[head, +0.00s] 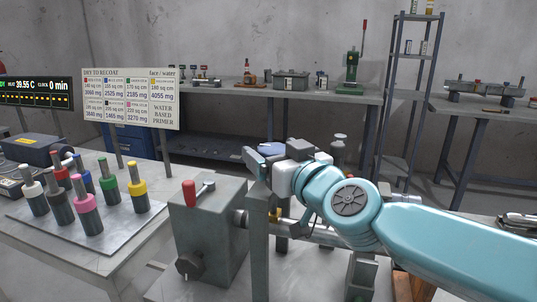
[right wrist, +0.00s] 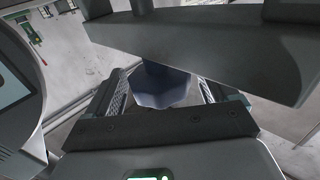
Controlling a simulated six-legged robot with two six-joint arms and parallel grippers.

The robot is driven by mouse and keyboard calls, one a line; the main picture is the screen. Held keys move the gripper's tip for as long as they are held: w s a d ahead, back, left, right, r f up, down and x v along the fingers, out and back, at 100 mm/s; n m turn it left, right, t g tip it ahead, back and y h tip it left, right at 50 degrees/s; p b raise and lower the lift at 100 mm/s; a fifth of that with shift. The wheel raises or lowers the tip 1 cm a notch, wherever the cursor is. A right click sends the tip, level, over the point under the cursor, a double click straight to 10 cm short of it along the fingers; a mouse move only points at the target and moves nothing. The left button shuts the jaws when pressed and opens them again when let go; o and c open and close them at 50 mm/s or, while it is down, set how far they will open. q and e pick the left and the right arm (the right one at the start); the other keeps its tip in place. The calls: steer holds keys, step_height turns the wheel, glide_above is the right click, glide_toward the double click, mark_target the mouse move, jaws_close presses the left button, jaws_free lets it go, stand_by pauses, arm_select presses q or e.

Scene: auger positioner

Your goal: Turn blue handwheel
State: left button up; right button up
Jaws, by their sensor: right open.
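The blue handwheel (head: 272,148) shows as a small blue disc at the top of the grey machine's post, partly hidden by my right gripper. My right gripper (head: 256,162) reaches in from the right, with its fingers beside the wheel. In the right wrist view, a dark blue faceted body (right wrist: 162,88), apparently the handwheel, lies between the two open fingers (right wrist: 160,95). I cannot tell whether either finger touches it. My left gripper is not in view.
A grey gearbox (head: 208,235) with a red-knobbed lever (head: 189,193) stands left of the post (head: 258,245). A plate of coloured cylinders (head: 105,240) lies on the left table. A sign (head: 131,99) stands behind. A back bench (head: 225,92) holds tools.

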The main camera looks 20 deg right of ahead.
steer(key=shift+w+a, duration=0.15)
steer(key=shift+w, duration=0.9)
steer(key=shift+r, duration=0.1)
steer(key=c, duration=1)
steer(key=n+y+b, duration=0.1)
steer(key=y+b, duration=0.1)
steer(key=b, duration=0.2)
steer(key=shift+s, duration=0.1)
steer(key=shift+g, duration=0.3)
steer(key=shift+r, duration=0.15)
steer(key=shift+n+y, duration=0.3)
steer(key=o, duration=1)
steer(key=shift+a, duration=0.1)
